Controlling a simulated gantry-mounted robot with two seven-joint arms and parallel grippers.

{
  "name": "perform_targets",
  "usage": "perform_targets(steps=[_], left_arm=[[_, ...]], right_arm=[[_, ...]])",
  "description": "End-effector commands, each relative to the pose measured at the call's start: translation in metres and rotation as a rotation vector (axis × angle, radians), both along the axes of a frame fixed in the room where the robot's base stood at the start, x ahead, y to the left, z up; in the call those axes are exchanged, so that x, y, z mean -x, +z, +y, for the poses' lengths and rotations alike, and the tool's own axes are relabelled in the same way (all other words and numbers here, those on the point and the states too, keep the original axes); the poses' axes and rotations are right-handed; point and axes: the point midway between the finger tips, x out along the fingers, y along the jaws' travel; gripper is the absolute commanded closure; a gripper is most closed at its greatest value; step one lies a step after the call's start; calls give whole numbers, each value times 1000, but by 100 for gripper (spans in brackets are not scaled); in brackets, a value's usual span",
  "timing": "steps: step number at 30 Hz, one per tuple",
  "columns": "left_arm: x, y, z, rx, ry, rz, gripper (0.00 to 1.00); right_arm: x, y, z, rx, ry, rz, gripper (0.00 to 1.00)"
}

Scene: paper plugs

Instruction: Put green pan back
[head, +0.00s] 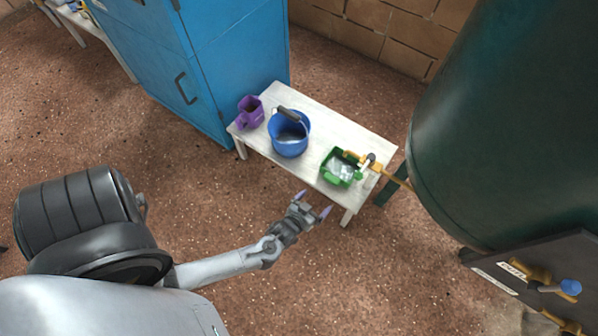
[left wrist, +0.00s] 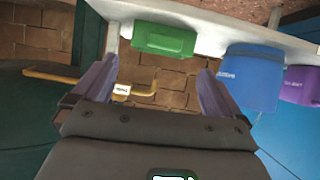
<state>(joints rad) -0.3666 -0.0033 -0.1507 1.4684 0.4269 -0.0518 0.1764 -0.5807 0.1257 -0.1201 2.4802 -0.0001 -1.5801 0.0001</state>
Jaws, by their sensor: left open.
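The green pan (head: 340,167) sits at the right end of the white table, with something pale and clear-looking inside it. In the left wrist view the green pan (left wrist: 164,39) shows at the top, beyond and between the fingers. My left gripper (head: 312,203) is open and empty, in front of the table's near edge and apart from the pan. Its two fingers also show in the left wrist view (left wrist: 158,88). My right gripper is not in view.
A blue bucket (head: 289,140) and a purple jug (head: 250,112) stand on the white table (head: 309,166) left of the pan. A brass tap pipe (head: 385,171) from the dark green tank (head: 510,110) reaches over the pan's right side. A blue cabinet (head: 205,60) stands behind left. Floor in front is clear.

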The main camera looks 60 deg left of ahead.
Motion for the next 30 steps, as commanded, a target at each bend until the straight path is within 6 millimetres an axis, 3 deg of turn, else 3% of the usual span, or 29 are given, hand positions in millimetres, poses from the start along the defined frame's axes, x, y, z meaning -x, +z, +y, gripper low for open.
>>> perform_targets(steps=[4,8,15,18,24,30], left_arm=[[-2,32,-13,70,-63,138,1],[12,72,-30,112,-161,302,1],[66,153,-52,86,-353,579,1],[90,178,-54,56,-407,664,1],[118,206,-54,15,-459,759,1],[122,211,-53,8,-467,775,1]], right_arm=[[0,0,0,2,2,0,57],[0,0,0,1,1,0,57],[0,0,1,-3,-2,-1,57],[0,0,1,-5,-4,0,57],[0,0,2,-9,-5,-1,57],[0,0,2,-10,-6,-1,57]])
